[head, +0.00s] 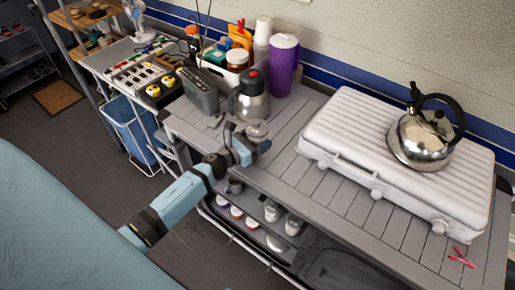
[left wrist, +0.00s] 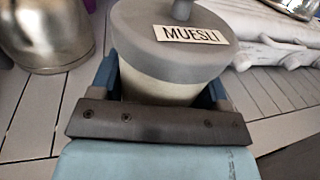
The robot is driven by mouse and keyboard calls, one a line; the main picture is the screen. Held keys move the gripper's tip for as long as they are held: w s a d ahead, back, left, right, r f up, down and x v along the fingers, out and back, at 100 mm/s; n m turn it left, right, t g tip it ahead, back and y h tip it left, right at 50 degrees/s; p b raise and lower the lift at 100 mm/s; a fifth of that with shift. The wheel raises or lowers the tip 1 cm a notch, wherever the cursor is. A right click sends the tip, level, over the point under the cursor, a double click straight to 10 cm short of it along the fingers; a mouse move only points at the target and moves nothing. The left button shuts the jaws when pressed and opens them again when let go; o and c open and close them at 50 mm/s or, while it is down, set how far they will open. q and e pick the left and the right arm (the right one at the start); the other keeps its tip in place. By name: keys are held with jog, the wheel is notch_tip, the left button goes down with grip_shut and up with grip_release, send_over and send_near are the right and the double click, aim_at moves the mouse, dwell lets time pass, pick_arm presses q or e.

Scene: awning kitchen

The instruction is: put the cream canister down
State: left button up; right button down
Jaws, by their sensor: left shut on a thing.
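The cream canister (left wrist: 158,88) has a grey knobbed lid with a MUESLI label. It is upright between the two fingers of my left gripper (left wrist: 162,92) in the left wrist view. In the head view my left gripper (head: 245,146) is at the front edge of the grey slatted counter (head: 290,200), shut on the canister. Mostly the canister's grey lid (head: 257,128) shows there. The canister's base is hidden, so I cannot tell whether it touches the counter. My right gripper is not in view.
A steel flask (head: 250,100) stands just behind the canister, with a grey radio (head: 200,92) to its left and a purple tumbler (head: 284,65) behind. A white camp stove case (head: 375,160) with a kettle (head: 422,138) lies to the right. Bare slats lie between.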

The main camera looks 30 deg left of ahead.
pick_arm(q)
jog(key=shift+f+b, duration=0.3)
jog(key=shift+f, duration=1.4)
jog(key=shift+f+b, duration=0.25)
jog(key=shift+b, duration=0.05)
jog(key=o, duration=1)
jog(key=shift+r, duration=0.1)
